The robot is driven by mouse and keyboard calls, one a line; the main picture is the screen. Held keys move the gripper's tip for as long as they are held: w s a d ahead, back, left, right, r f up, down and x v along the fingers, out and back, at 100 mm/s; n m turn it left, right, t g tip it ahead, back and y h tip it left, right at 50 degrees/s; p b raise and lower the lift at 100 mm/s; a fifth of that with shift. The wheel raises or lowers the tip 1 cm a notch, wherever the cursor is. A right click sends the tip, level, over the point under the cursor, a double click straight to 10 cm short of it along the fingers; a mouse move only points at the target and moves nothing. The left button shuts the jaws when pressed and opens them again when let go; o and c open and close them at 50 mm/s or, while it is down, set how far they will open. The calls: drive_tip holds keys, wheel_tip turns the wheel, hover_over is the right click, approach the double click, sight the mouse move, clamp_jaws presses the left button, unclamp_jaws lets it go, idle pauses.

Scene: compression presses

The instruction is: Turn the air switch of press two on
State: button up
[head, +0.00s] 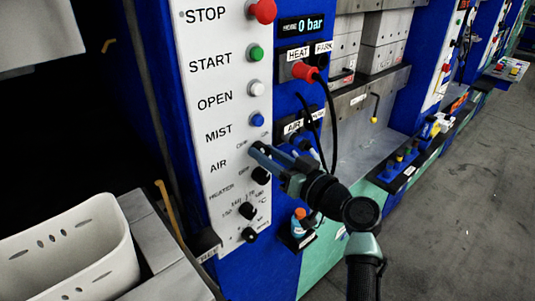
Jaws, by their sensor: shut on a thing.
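The white control panel (234,215) stands on a blue press column, with the AIR label (218,163) below MIST. My gripper (257,151) reaches in from the right to the AIR row. Its fingers are shut on the air switch at the panel face. The fingers hide the switch, so which way it points cannot be told. A black heater switch (261,175) sits just below the fingers. The pressure display (302,25) reads 0 bar.
Above the AIR row are a blue mist button (257,120), a white open button (257,88), a green start button (256,53) and a red stop knob (263,10). A red plug (305,71) with a black cable hangs right. A white bin (70,255) stands lower left.

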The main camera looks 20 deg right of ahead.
clamp_jaws()
drive_tip(key=shift+m, duration=0.3)
drive_tip(key=m+b, duration=0.1)
drive_tip(key=m, duration=0.7)
drive_tip(key=shift+d+f+m+p, duration=0.1)
drive_tip(key=shift+m+p, duration=0.65)
drive_tip(key=shift+m, duration=0.95)
drive_tip(key=o, duration=0.9)
unclamp_jaws()
